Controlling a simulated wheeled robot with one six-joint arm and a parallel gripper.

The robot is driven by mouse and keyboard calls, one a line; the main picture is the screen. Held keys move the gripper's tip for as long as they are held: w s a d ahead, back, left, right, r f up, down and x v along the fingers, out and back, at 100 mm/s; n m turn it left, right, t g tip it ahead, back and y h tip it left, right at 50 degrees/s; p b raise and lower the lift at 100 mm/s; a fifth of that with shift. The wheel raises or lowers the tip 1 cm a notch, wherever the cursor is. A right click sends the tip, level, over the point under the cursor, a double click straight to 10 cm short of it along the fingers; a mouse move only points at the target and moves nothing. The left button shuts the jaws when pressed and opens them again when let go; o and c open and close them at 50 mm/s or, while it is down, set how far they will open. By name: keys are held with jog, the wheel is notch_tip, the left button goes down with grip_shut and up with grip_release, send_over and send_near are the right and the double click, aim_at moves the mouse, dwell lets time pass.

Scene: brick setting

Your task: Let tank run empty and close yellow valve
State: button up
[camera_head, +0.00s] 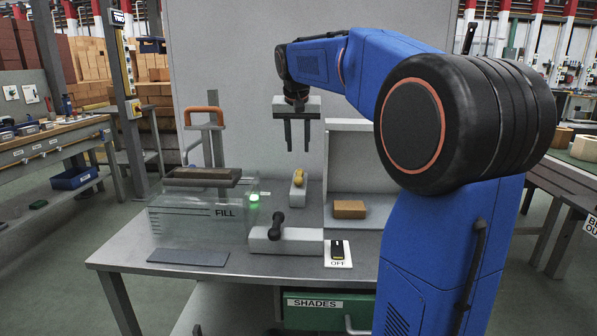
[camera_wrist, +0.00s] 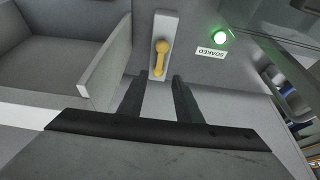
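The yellow valve (camera_head: 299,179) is a small yellow handle on a pale grey block at the back of the table. It also shows in the wrist view (camera_wrist: 161,58), lying along its block. The clear tank (camera_head: 185,222) stands on the left of the table with a FILL label. I cannot tell how much liquid it holds. A green light (camera_head: 254,198) glows beside the tank; in the wrist view the light (camera_wrist: 221,38) is next to a SOAKED label. My gripper (camera_head: 297,150) is open and empty, pointing down above the yellow valve and apart from it.
A black-handled lever (camera_head: 278,226) on a grey block stands in front. A switch (camera_head: 338,250) reads OFF. A brown brick (camera_head: 349,209) sits in an open grey bay at right.

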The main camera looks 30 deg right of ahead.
aim_at(299, 174)
jog(key=x, duration=1.1)
jog(key=shift+w+d+f, duration=0.15)
jog(key=shift+f, duration=0.15)
grip_shut()
